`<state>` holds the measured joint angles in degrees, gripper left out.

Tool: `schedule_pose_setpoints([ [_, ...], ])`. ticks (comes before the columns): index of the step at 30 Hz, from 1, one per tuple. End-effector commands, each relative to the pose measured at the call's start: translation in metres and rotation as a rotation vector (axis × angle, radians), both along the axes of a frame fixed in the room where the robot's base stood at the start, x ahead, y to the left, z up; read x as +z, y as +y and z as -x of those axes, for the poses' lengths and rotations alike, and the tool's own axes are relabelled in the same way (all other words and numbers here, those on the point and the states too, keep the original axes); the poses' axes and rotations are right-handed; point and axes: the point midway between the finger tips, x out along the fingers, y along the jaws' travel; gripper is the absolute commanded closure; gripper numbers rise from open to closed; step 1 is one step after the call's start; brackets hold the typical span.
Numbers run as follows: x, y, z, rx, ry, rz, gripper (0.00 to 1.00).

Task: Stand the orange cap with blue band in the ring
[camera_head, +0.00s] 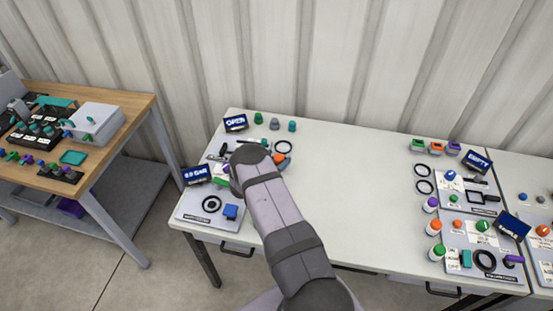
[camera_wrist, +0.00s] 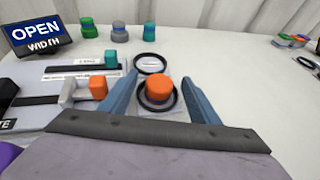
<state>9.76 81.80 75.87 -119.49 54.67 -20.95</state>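In the wrist view an orange cap (camera_wrist: 159,88) sits between my gripper's fingers, its round top facing up. It also shows in the head view (camera_head: 280,159), just right of my wrist. A second black ring (camera_wrist: 150,64) lies empty just behind. My gripper (camera_wrist: 160,71) is open, with a gap between each finger and the cap. In the head view my arm hides the fingers.
A panel with an orange-ended grey handle (camera_wrist: 98,88) and a teal block (camera_wrist: 111,59) is close to the left finger. Green (camera_wrist: 88,28), grey (camera_wrist: 119,32) and teal (camera_wrist: 149,31) caps stand behind. An "OPEN" sign (camera_wrist: 36,37) is far left. The table's middle (camera_head: 350,190) is clear.

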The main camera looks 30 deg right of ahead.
Motion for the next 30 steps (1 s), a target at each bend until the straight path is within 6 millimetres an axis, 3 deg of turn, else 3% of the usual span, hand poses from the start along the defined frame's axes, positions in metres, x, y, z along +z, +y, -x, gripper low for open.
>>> schedule_pose_setpoints([
  [13,0.002,0.007,0.003,0.001,0.001,-0.001,0.44],
  [30,0.024,0.054,0.030,0.001,0.000,-0.001,0.44],
])
